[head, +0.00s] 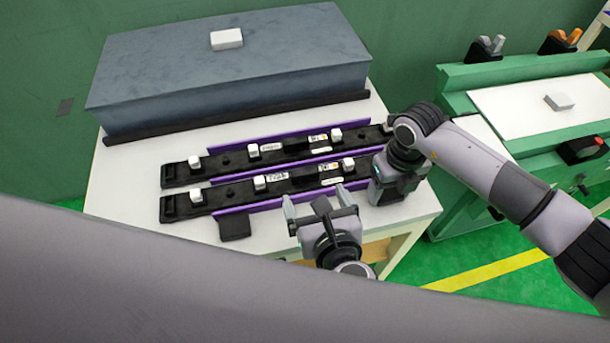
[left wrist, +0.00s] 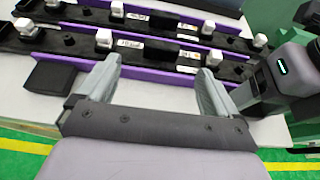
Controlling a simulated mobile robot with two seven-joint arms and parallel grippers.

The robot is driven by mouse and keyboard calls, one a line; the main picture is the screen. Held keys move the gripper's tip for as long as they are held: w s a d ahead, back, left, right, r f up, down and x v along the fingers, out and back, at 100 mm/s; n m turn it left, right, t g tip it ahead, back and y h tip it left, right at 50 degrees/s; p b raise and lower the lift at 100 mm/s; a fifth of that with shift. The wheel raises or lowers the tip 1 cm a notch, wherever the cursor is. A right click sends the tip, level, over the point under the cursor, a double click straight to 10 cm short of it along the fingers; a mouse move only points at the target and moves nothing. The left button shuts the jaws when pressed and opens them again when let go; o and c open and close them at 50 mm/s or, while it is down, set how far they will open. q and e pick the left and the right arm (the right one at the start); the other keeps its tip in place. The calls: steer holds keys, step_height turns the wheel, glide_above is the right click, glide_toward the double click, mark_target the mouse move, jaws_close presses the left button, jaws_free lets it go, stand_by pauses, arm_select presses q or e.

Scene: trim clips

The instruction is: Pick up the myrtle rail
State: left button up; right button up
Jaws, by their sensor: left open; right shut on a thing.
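Two long black rails with white clips and purple strips lie side by side on the white table: a far rail (head: 228,161) and a near rail (head: 228,193). Their labels are too small to read, so I cannot tell which is the myrtle one. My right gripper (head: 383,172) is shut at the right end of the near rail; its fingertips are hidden. My left gripper (head: 316,201) is open and empty in front of the near rail. In the left wrist view its fingers (left wrist: 157,75) point at the near rail (left wrist: 150,43), with nothing between them.
A big grey-blue block (head: 230,65) with a small white box (head: 226,39) on it stands at the table's back. A black pad (head: 235,226) lies at the front left of the near rail. A green workbench (head: 470,90) stands right. Bare white table (head: 125,185) shows left.

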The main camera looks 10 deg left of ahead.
mark_target(306, 172)
arm_select(q)
steer(key=x, duration=0.8)
steer(key=shift+w+d, duration=0.1)
steer(key=shift+w, duration=0.1)
steer(key=c, duration=1.4)
